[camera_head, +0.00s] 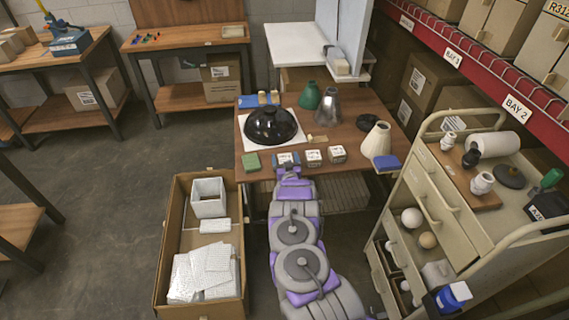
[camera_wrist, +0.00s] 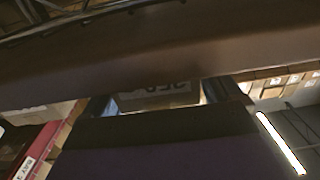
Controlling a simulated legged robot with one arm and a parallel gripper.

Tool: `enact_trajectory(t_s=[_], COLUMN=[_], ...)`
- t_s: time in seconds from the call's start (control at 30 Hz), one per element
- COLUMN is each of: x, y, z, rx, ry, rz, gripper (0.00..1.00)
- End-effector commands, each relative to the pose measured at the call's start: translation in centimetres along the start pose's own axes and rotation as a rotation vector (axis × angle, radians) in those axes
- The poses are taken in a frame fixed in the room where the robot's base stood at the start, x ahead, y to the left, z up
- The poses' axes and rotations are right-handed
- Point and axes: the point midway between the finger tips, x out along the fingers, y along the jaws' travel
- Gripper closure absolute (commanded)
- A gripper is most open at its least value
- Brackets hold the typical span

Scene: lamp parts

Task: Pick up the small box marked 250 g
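Three small white-topped boxes stand in a row at the front edge of the wooden table (camera_head: 356,137): a left one (camera_head: 286,158), a middle one (camera_head: 313,158) and a right one (camera_head: 338,154). Their markings are too small to read in the head view. My gripper (camera_head: 287,164) is at the left box, at the table's front edge. In the wrist view, a box face (camera_wrist: 158,95) with an upside-down "250" shows between my two blue-grey fingers (camera_wrist: 158,103). The fingers look apart, with a narrow gap beside the box. Its lower part is hidden by my gripper.
A black dome shade (camera_head: 270,126), a green shade (camera_head: 309,95), a grey shade (camera_head: 327,105) and a cream shade (camera_head: 377,140) stand behind or beside the boxes. A green block (camera_head: 252,162) lies left. A cardboard carton (camera_head: 166,245) and a cream cart (camera_head: 440,195) flank my arm.

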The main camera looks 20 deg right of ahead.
Motion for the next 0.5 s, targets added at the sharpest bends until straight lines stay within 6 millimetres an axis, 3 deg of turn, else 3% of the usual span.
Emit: enact_trajectory(t_s=[0.07,0.5], x=[0.00,0.01], y=[0.00,-0.01], z=[0.00,-0.02], rx=[0.000,0.000], ry=[0.000,0.001], rz=[0.000,0.000], gripper=[0.17,0.59])
